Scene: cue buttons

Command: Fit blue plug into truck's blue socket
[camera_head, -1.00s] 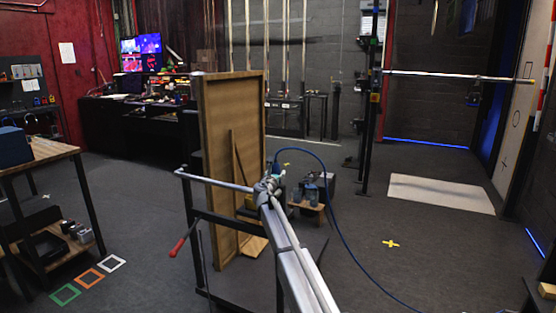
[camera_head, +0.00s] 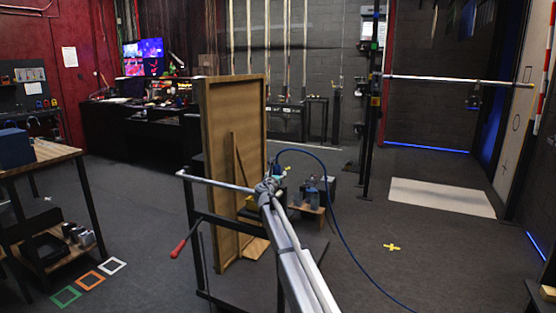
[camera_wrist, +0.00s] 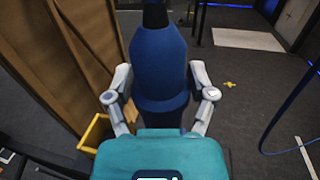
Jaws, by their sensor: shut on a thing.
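The blue plug (camera_wrist: 158,60) fills the top middle of the wrist view, its dark tip pointing away from me. My gripper (camera_wrist: 160,92) is shut on it, one grey finger on each side. In the head view my gripper (camera_head: 270,185) is at the far end of my arm, small, in front of the wooden panel's right edge. A blue cable (camera_head: 345,215) arcs from near it down to the right, and it also shows in the wrist view (camera_wrist: 290,118). I cannot make out the truck or its blue socket in either view.
A tall wooden panel (camera_head: 222,150) on a dark frame stands just left of my gripper. Small blue-grey items (camera_head: 312,195) sit on a low wooden stand behind it. A workbench (camera_head: 45,152) is at the left. The floor at the right is mostly clear, with a yellow cross (camera_head: 391,247).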

